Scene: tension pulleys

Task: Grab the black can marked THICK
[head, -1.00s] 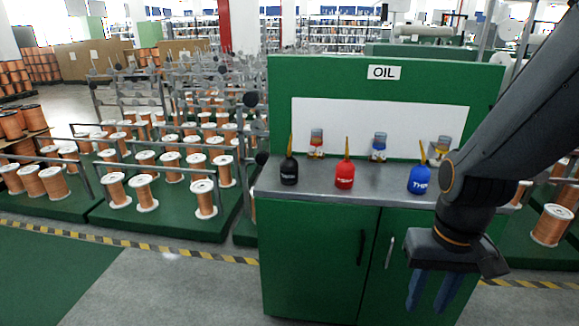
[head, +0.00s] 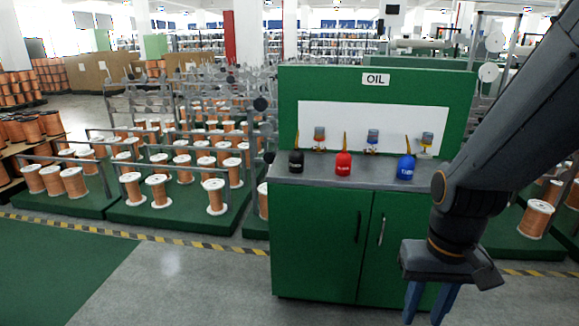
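A small black oil can (head: 296,161) with a thin upright spout stands at the left end of the grey top of the green oil cabinet (head: 320,240). Its label is too small to read. A red can (head: 343,163) stands in the middle and a blue can (head: 405,168) to the right. My gripper (head: 427,304) hangs at the lower right, in front of the cabinet and below its top. Its two blue fingers point down, apart, with nothing between them. It is well to the right of the black can and lower.
Small dispensers (head: 372,139) line the back of the cabinet top beneath the OIL sign (head: 376,79). Racks of copper spools (head: 159,190) stand left of the cabinet, and more spools (head: 536,217) at right. The grey floor (head: 185,275) in front is clear.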

